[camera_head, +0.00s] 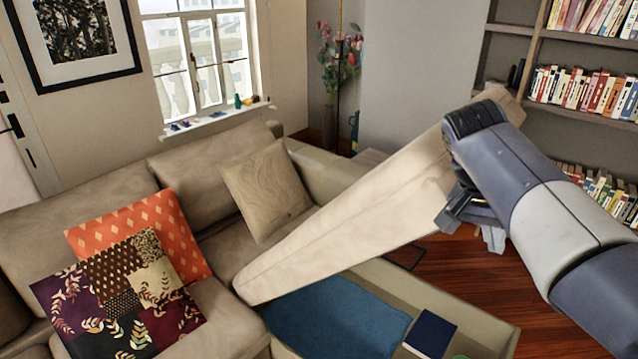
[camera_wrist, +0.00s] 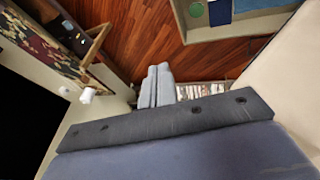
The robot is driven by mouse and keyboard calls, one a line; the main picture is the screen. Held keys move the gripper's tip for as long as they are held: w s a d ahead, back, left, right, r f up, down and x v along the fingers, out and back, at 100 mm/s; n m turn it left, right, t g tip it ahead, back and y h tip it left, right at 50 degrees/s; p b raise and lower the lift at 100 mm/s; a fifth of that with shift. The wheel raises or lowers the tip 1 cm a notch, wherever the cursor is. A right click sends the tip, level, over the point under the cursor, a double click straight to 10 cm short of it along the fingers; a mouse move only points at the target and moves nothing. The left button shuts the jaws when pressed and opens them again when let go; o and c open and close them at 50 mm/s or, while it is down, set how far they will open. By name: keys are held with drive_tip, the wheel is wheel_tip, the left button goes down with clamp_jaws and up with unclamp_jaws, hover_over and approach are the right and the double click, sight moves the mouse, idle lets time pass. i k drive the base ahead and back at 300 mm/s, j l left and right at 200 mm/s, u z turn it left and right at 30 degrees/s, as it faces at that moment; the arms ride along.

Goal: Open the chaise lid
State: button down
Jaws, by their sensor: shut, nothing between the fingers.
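The beige chaise lid (camera_head: 350,215) is raised and tilted, its far right end highest and its lower end near the sofa seat. Below it the chaise box (camera_head: 470,318) is open to view. A blue folded cloth (camera_head: 335,312), a dark blue book (camera_head: 430,334) and a partly cut-off green item (camera_head: 468,356) lie inside. My gripper (camera_head: 490,238) is beside the raised end of the lid, partly hidden by my wrist. In the wrist view my gripper (camera_wrist: 158,86) has its fingers together and empty. Whether it touches the lid is unclear.
Cushions (camera_head: 140,275) lie on the sofa (camera_head: 110,185) at left. A bookshelf (camera_head: 560,105) stands at the right behind my arm. A flower vase (camera_head: 354,125) stands in the back corner. Bare wooden floor (camera_head: 480,275) shows right of the chaise.

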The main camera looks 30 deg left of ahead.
sight(409, 221)
drive_tip(key=j, duration=0.8)
drive_tip(key=i+j, duration=0.1)
drive_tip(key=j, duration=0.7)
drive_tip(key=i+j, duration=0.55)
drive_tip(key=i, duration=0.1)
